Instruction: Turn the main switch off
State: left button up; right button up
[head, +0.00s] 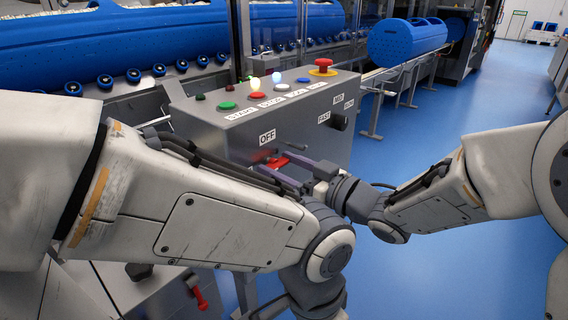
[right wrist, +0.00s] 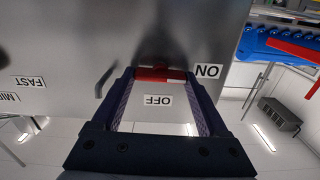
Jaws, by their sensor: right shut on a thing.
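The main switch is a red handle (head: 277,162) low on the front of the grey control box (head: 215,120), below a white OFF label (head: 267,136). My right gripper (head: 288,163) reaches it from the right, shut on the handle. In the right wrist view the red handle (right wrist: 160,74) lies crosswise between the two fingers. Its right end is close to the ON label (right wrist: 207,71), and the OFF label (right wrist: 158,100) shows between the fingers. The handle's pivot is mostly hidden. My left arm crosses the front of the head view; its gripper is out of frame.
The box top carries push buttons, lit lamps and a red emergency stop (head: 322,67) on a yellow base. A black knob (head: 339,122) sticks out at the right of its front. Blue tubs (head: 407,40) stand on the conveyor behind. Blue floor to the right is clear.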

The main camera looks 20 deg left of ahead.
jog(key=m+p, duration=0.4)
jog(key=p, duration=0.1)
jog(key=m+p, duration=0.9)
jog(key=p, duration=0.1)
jog(key=shift+w+d+r+p, duration=0.1)
jog(key=shift+w+d+p, duration=0.05)
jog(key=shift+w+p, duration=0.2)
jog(key=shift+f+m+p, duration=0.15)
jog(key=shift+m+p, duration=0.75)
jog(key=shift+m, duration=0.25)
jog(key=shift+f+m+p, duration=0.1)
jog(key=shift+m+p, duration=0.75)
jog(key=shift+m, duration=0.3)
jog(key=o, duration=1.3)
jog(key=shift+c, duration=0.2)
jog(key=shift+s, duration=0.1)
jog(key=v, duration=1)
jog(key=shift+d, duration=0.25)
